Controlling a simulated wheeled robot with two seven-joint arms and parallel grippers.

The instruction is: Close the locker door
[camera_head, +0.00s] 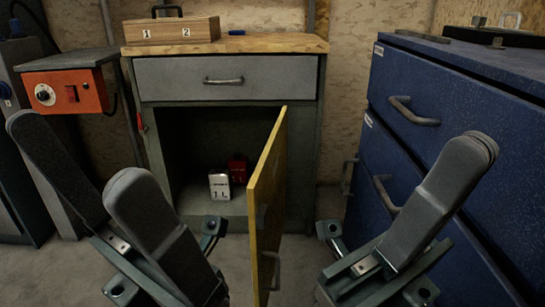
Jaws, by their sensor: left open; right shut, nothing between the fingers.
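The locker (305,165) is a grey cabinet with a wooden top, facing me at the centre. Its yellow door (268,190) stands open, swung out towards me and seen nearly edge-on. Its far edge is at the right part of the opening. A handle (273,268) shows low on the door's right face. My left gripper (80,155) is open and empty, left of the door, its two dark fingers apart. My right gripper (472,150) is shut and empty, right of the door, before the blue cabinet. Both appear apart from the door.
Inside the locker are a white box (219,187) and a red box (238,169). A grey drawer (180,79) above is shut. A wooden case (172,31) stands on top. An orange-fronted box (66,92) is at left. The blue drawer cabinet (440,85) bounds the right.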

